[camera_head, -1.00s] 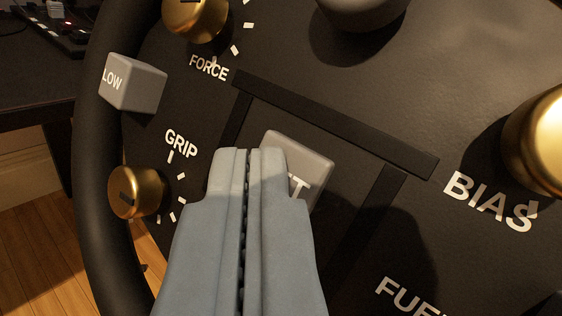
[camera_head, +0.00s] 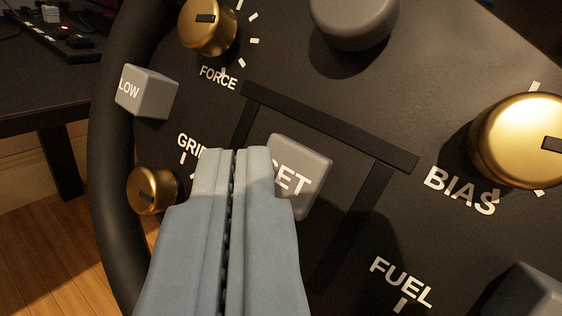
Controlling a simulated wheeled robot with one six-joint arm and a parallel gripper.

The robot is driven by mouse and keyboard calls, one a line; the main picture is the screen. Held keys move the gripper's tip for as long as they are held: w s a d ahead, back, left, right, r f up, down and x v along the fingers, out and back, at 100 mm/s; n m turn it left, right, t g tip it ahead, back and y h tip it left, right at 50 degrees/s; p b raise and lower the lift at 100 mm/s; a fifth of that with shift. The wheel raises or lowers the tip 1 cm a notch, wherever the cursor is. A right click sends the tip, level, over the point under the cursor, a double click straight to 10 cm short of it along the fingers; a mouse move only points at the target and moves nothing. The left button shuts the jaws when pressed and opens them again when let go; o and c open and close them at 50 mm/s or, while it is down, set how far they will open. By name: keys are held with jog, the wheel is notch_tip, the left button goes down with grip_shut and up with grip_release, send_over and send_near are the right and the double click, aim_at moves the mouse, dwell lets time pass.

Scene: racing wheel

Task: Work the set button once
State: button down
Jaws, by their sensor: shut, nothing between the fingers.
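The set button (camera_head: 306,167) is a grey square key on the dark wheel face, inside a raised black frame (camera_head: 330,124). Its lettering shows as "SET" with the first letter partly covered. My gripper (camera_head: 233,152) is shut and empty, its two blue-grey fingers side by side. The fingertips overlap the left edge of the button in the picture. I cannot tell whether they touch it.
Close by are the grey LOW button (camera_head: 147,92), the gold FORCE knob (camera_head: 208,31), the gold GRIP knob (camera_head: 152,190) and the large gold BIAS knob (camera_head: 518,140). A round grey knob (camera_head: 352,22) is above. The wheel rim (camera_head: 112,170) curves at left.

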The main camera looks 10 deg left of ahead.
jog(key=s, duration=0.1)
jog(key=s+r, duration=0.1)
jog(key=s, duration=0.1)
jog(key=s+a, duration=0.1)
jog(key=shift+s+a+r, duration=0.1)
jog(key=shift+s+r, duration=0.05)
jog(key=shift+r, duration=0.25)
dwell(0.4)
jog(key=s+a+r+m+t+h, duration=0.2)
jog(key=s+a+r+h, duration=0.3)
jog(key=r, duration=0.5)
jog(key=s+a+r+m+t+h, duration=0.1)
jog(key=s+a+r+m+h, duration=0.15)
jog(key=s+a+r, duration=0.65)
jog(key=s+a+r+m+g, duration=0.1)
jog(key=s+a+r, duration=0.1)
jog(key=s, duration=0.7)
jog(key=s+a+r+m+g, duration=0.1)
jog(key=s+a+r+m, duration=0.1)
jog(key=s+a, duration=0.3)
jog(key=s, duration=0.4)
jog(key=shift+s, duration=0.15)
